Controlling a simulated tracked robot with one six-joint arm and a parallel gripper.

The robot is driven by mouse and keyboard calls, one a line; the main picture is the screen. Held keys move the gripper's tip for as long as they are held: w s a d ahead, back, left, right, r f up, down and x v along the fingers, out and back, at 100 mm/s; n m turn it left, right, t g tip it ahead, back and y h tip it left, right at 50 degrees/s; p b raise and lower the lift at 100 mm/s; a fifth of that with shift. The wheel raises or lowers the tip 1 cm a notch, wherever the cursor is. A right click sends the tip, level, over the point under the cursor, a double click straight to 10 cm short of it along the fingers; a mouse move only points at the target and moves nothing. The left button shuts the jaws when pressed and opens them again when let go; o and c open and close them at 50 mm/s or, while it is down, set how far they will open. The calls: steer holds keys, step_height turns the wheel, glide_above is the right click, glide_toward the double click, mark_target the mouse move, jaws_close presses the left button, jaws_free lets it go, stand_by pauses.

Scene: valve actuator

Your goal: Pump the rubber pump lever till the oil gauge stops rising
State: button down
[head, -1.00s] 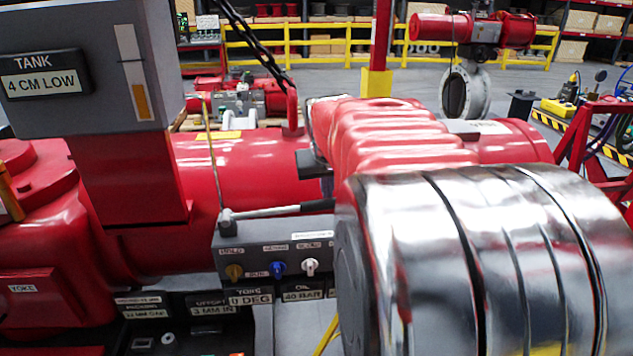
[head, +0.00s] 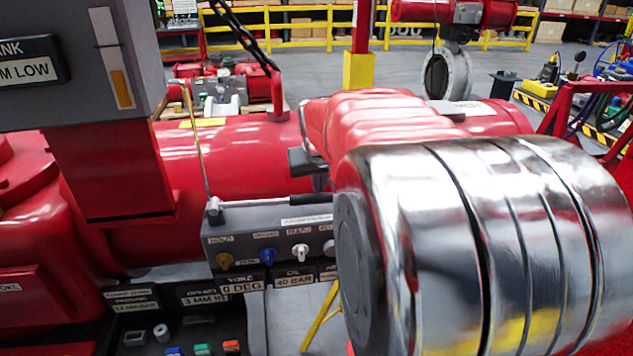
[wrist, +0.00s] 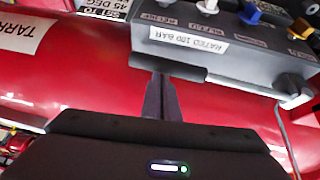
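The pump lever is a thin pale rod (head: 255,203) running right from its pivot on a grey block to a dark grip, partly hidden by my arm. In the wrist view a dark bar that looks like the grip (wrist: 190,74) lies along the block's edge. My gripper (wrist: 160,82) has its narrow dark fingers close together, their tips at that bar. They look shut; I cannot tell if they touch or only overlap it. An upright gauge strip (head: 121,90) on the grey tank box has orange in its lower part. The oil label (head: 295,281) reads 40 BAR.
The grey block (head: 232,245) carries yellow, blue and white knobs. A red actuator body (head: 235,155) lies behind it. A chain (head: 240,35) hangs above. A panel of small coloured buttons (head: 175,352) is below left.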

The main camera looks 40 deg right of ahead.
stand_by(0.3)
steer(key=shift+w+d+r, duration=0.1)
steer(key=shift+w+r, duration=0.1)
steer(key=shift+r, duration=0.35)
steer(key=r, duration=0.3)
steer(key=shift+w+d+r, duration=0.2)
steer(key=shift+r, duration=0.05)
steer(key=s+v, duration=0.1)
steer(key=v, duration=0.8)
steer(key=shift+d, duration=0.4)
steer(key=shift+w+f, duration=0.1)
